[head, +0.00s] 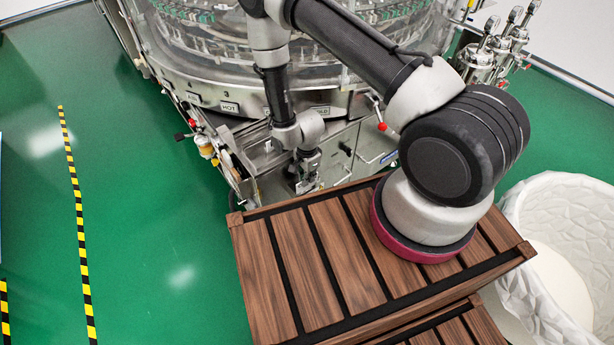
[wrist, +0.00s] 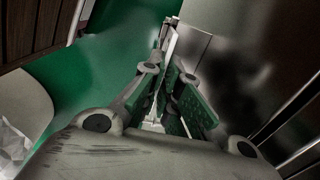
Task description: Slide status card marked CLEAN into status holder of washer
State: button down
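My gripper (head: 304,182) reaches down in front of the washer (head: 262,108), close to its lower metal housing, in the head view. In the wrist view my gripper (wrist: 168,78) has its green-padded fingers close together around a thin pale strip. This strip looks like the status card (wrist: 169,44) seen edge-on, and it sticks out beyond the fingertips. Its face and any CLEAN lettering are not readable. The card cannot be made out in the head view. I cannot pick out the status holder in either view.
A dark brown slatted wooden surface (head: 265,270) stands in front of the washer, below my arm. A white bin (head: 560,200) is at the right. Red-tipped handles stick out from the washer's front. The green floor (head: 150,200) at the left is clear.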

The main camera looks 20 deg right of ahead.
dwell(0.3)
jog(key=c, duration=1.6)
grip_release()
jog(key=shift+o, duration=0.6)
jog(key=o, duration=0.3)
jog(key=shift+r, duration=3.95)
